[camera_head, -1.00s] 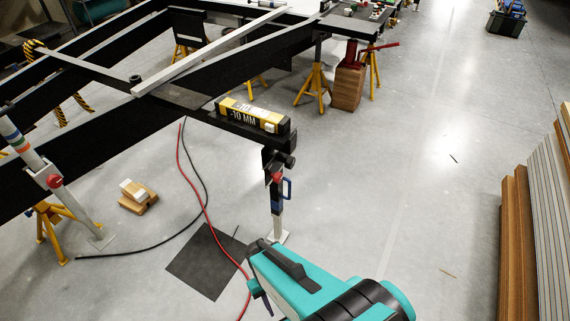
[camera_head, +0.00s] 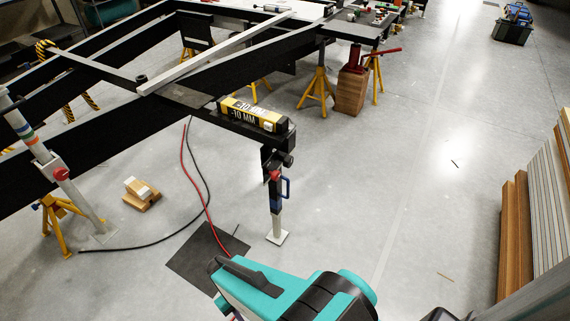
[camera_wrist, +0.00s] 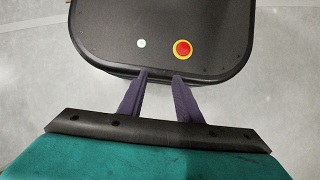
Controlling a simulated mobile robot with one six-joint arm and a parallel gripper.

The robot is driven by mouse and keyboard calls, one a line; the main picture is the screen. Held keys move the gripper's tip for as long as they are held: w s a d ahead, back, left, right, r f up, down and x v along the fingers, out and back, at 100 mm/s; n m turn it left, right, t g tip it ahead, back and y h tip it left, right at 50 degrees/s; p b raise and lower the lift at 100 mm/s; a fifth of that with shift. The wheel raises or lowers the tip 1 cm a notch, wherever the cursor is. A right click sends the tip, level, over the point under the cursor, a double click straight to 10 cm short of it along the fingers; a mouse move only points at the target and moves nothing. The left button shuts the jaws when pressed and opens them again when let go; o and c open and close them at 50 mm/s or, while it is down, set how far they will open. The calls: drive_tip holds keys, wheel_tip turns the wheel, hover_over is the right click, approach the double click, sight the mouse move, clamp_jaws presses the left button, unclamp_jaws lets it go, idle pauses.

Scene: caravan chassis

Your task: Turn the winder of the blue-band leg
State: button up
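A corner leg (camera_head: 276,215) stands below the near corner of the black chassis in the head view, its pale foot plate on the floor. It carries a red knob, a dark blue section and a blue loop-shaped handle (camera_head: 286,187); I cannot tell which part is the winder. A second leg (camera_head: 70,190) at the left is tilted, with coloured bands and a red knob. My teal arm is low in the head view, in front of the corner leg and apart from it. In the wrist view my gripper (camera_wrist: 161,74) has its two purple fingers apart, nothing between them.
A yellow-black display (camera_head: 254,114) reading -10 MM sits on the chassis corner. A dark mat (camera_head: 195,262), a red hose and a black cable lie on the floor near the leg. Wood blocks (camera_head: 141,195) lie left.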

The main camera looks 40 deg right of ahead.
drive_tip(key=shift+o, duration=0.2)
drive_tip(key=shift+a, duration=0.15)
drive_tip(key=o, duration=0.7)
drive_tip(key=w+d+r+m+t+y+b, duration=0.1)
drive_tip(key=w+d+m+t+y+b, duration=0.2)
drive_tip(key=w, duration=0.4)
drive_tip(key=w+d+m+t+y+b, duration=0.1)
drive_tip(key=w+d+t+y+b, duration=0.1)
drive_tip(key=w+d+y+b, duration=0.3)
drive_tip(key=w+d+r+m+t+y+b, duration=0.15)
drive_tip(key=w+d+r+t+b, duration=0.35)
drive_tip(key=w+d, duration=0.55)
drive_tip(key=s+d+r+t+h+b, duration=0.1)
drive_tip(key=s+d+r+t+b, duration=0.1)
drive_tip(key=d+r, duration=0.4)
drive_tip(key=s+d+r+m+t+h+b, duration=0.1)
drive_tip(key=s+d+r+t, duration=0.3)
drive_tip(key=d, duration=1.1)
drive_tip(key=s+d+r+m+t+h+b, duration=0.1)
drive_tip(key=s+d+r+t+h+b, duration=0.2)
drive_tip(key=d+r+t, duration=0.3)
drive_tip(key=shift+s+d+r+t+b, duration=0.1)
drive_tip(key=shift+s+d+r+t, duration=0.1)
drive_tip(key=shift+d+r, duration=0.5)
drive_tip(key=shift+s+d+r+t+b, duration=0.1)
drive_tip(key=shift+s+d+r+b, duration=0.1)
drive_tip(key=shift+d+r, duration=0.45)
drive_tip(key=shift+s+d+r+t+b, duration=0.15)
drive_tip(key=shift+d+r, duration=0.25)
drive_tip(key=shift+d, duration=0.6)
